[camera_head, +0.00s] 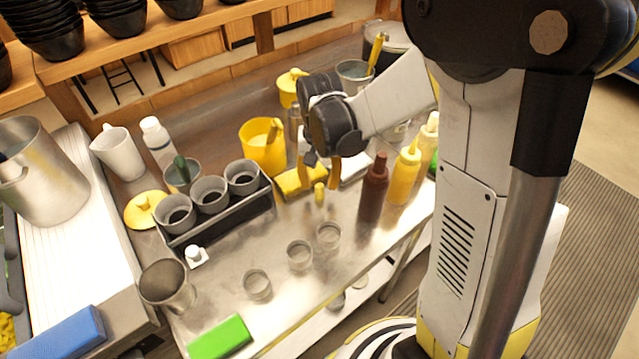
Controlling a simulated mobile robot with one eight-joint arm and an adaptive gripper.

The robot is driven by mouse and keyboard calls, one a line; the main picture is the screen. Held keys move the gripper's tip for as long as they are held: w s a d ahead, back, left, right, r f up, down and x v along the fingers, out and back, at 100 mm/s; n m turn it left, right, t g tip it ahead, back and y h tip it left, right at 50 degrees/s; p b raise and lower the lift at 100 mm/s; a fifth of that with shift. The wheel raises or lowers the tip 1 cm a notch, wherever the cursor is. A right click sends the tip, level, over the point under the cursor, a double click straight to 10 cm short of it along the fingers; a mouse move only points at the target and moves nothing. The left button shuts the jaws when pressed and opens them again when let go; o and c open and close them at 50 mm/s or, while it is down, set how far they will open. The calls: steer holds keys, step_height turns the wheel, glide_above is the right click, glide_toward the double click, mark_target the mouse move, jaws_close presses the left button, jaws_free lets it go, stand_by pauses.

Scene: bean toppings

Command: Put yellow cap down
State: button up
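A round yellow cap (146,210) with a small knob lies on the steel table at the left, beside the black rack of grey cups. Another yellow lid (291,80) sits on a yellow container at the back. My gripper (320,182) points down over the middle of the table, well to the right of the cap at the left. Its fingers look spread apart. A small yellow piece (319,196) shows just below the fingertips; I cannot tell whether it touches them. A flat yellow thing (295,180) lies behind the fingers, partly hidden by them.
An open yellow container (262,148) stands behind the black rack (232,222). Brown (374,190) and yellow (404,175) bottles stand right of my gripper. Several small clear cups (300,255) stand in front. A green block (219,338) lies at the front edge.

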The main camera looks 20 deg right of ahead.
mark_target(320, 186)
step_height(320, 186, up, 11)
steer(key=p, duration=0.3)
steer(key=s+r+n+t, duration=0.4)
steer(key=s+r+t, duration=0.3)
steer(key=s, duration=0.6)
steer(key=shift+r, duration=0.65)
steer(key=shift+w, duration=0.1)
